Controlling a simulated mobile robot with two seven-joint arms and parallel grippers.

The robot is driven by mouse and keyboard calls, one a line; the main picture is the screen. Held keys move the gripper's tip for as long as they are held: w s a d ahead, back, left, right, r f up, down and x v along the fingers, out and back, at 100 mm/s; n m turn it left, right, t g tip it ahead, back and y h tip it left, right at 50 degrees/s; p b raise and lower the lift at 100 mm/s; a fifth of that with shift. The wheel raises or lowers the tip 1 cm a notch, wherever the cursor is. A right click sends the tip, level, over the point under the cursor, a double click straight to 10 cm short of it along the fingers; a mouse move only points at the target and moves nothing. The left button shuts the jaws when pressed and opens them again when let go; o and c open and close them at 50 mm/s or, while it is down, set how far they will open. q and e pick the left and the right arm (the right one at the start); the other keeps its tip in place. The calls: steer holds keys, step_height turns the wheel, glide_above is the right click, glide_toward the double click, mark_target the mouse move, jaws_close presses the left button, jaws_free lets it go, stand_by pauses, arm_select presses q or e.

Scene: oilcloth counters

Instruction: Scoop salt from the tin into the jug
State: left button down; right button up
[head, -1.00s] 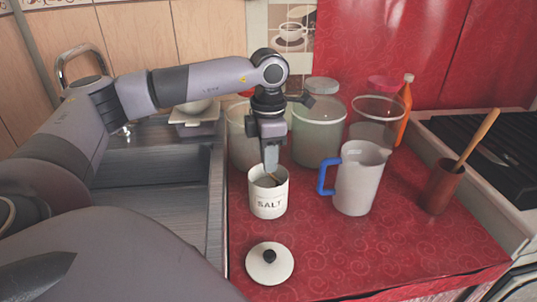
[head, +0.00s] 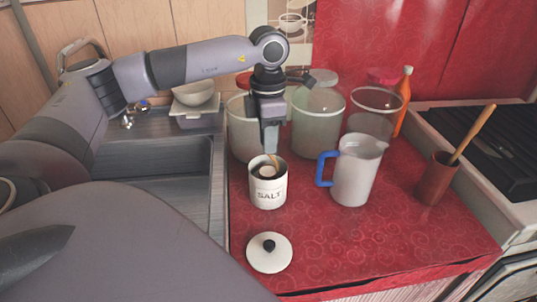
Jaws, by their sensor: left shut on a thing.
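The white salt tin (head: 268,193), lettered SALT, stands open on the red oilcloth. Its round lid with a black knob (head: 269,253) lies on the cloth in front. My left gripper (head: 271,148) points down just above the tin's mouth, shut on the wooden handle of a small scoop (head: 274,160). The scoop's lower end is in the tin's mouth; I cannot tell whether it bears salt. The pale jug (head: 358,172) with a blue handle stands upright to the right of the tin, its handle facing the tin. My right gripper is not in view.
Large canisters (head: 318,124) stand close behind the tin and jug, with an orange bottle (head: 403,102) behind. A brown pot (head: 436,178) with a wooden-handled tool stands at right, beside the hob (head: 490,140). A sink (head: 160,190) is at left. The front right cloth is clear.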

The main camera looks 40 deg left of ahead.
arm_select(q)
step_height(320, 180, up, 3)
steer(key=shift+f+p, duration=0.1)
steer(key=shift+p, duration=0.8)
steer(key=shift+r+p, duration=1.6)
steer(key=shift+r, duration=0.5)
steer(key=shift+f, duration=0.1)
